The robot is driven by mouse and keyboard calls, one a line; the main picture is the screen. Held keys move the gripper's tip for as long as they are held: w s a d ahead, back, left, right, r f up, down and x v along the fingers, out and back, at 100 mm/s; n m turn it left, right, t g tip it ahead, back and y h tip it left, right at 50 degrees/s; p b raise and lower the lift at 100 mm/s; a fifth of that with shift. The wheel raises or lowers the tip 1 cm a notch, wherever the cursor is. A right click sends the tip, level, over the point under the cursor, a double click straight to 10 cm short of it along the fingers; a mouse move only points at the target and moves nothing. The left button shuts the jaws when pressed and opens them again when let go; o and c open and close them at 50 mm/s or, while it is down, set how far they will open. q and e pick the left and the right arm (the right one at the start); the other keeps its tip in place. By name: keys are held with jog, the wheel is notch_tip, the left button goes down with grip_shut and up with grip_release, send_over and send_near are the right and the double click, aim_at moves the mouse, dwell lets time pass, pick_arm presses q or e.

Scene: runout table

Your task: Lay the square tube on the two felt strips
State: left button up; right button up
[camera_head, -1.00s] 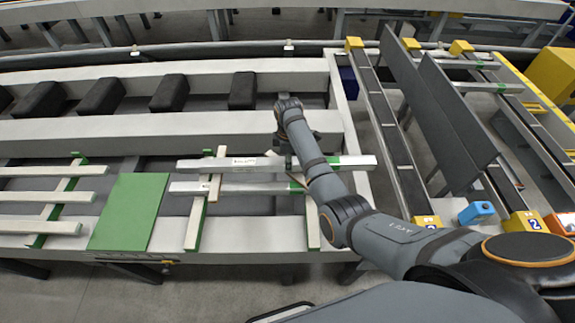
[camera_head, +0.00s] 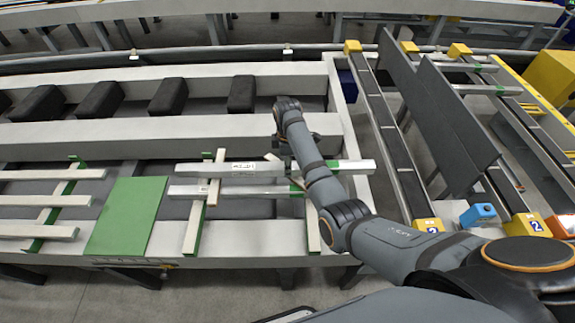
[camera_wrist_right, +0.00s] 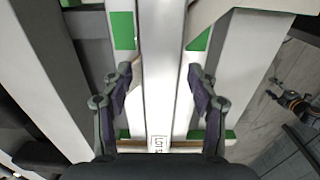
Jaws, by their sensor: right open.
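In the head view two long pale tubes lie side by side across the table, an upper one (camera_head: 220,168) and a lower one (camera_head: 235,191). My right arm hides part of both. Pale cross supports with green edges, one at the left (camera_head: 196,225) and one by the arm (camera_head: 313,232), run under or beside them. In the right wrist view a pale tube (camera_wrist_right: 161,75) with a small printed label runs between the fingers of my right gripper (camera_wrist_right: 158,88). The fingers are open and stand apart from it on both sides. Green patches (camera_wrist_right: 123,30) show beside the tube. My left gripper is not in view.
A green board (camera_head: 125,217) lies left of the tubes. Further left, several pale bars (camera_head: 50,200) rest on a green-edged support. Black blocks (camera_head: 168,94) stand behind. At right are dark rails and upright grey panels (camera_head: 465,120), with a blue block (camera_head: 478,215) nearby.

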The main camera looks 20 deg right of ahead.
notch_tip(320, 180, up, 8)
jog(key=shift+r+b, duration=0.1)
jog(key=shift+b, duration=0.5)
notch_tip(320, 180, up, 3)
jog(key=shift+p, duration=1)
